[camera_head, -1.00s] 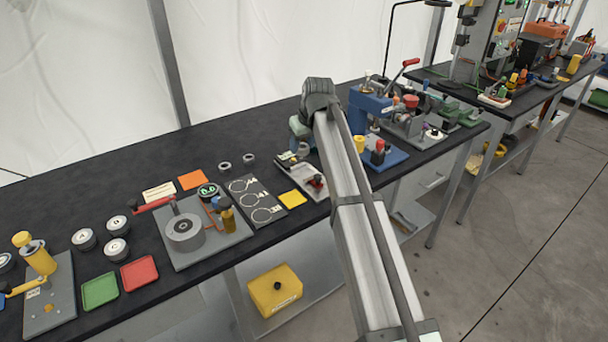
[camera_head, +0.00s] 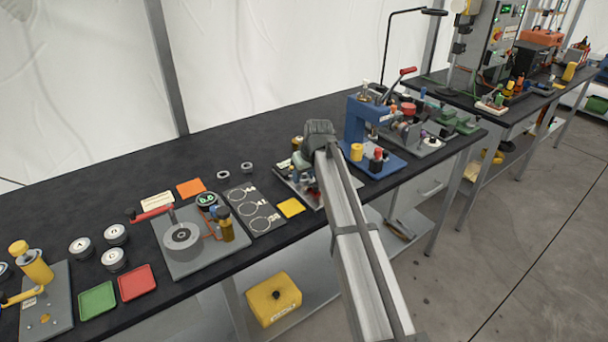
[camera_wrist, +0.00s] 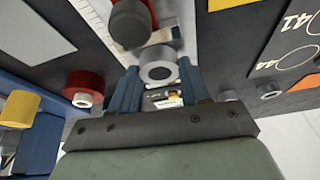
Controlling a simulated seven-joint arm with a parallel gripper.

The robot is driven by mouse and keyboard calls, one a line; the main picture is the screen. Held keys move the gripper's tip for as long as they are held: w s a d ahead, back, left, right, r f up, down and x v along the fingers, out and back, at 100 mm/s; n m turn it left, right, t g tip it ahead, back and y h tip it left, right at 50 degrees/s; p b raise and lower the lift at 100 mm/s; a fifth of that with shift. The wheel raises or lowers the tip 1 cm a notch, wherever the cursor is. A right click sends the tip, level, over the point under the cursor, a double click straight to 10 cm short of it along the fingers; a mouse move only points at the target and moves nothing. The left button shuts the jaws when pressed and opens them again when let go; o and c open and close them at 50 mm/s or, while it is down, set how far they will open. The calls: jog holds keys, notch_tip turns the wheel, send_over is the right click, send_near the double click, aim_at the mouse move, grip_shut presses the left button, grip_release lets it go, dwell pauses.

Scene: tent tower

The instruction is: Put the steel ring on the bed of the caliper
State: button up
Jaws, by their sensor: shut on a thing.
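The steel ring (camera_wrist: 147,66) is a short grey cylinder with a hole. It sits between the two blue fingers of my gripper (camera_wrist: 158,70), which is shut on it, in the wrist view. The caliper (camera_head: 290,178) is a grey plate device, partly hidden by my arm in the head view. In the wrist view its white scale and its red and dark knob (camera_wrist: 130,22) lie just beyond the ring. The ring is over or at the caliper; I cannot tell whether it touches the bed. In the head view my arm hides the ring and fingertips.
Two more grey rings (camera_head: 223,174) (camera_head: 247,167) lie on the black table left of the caliper. A dark board with circles (camera_head: 253,210) and a yellow square (camera_head: 291,207) are nearby. A blue press (camera_head: 357,125) stands close on the right.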

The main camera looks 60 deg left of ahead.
jog(key=shift+f, duration=0.1)
jog(key=o, duration=1.2)
jog(key=shift+c, duration=0.2)
jog(key=v, duration=1.2)
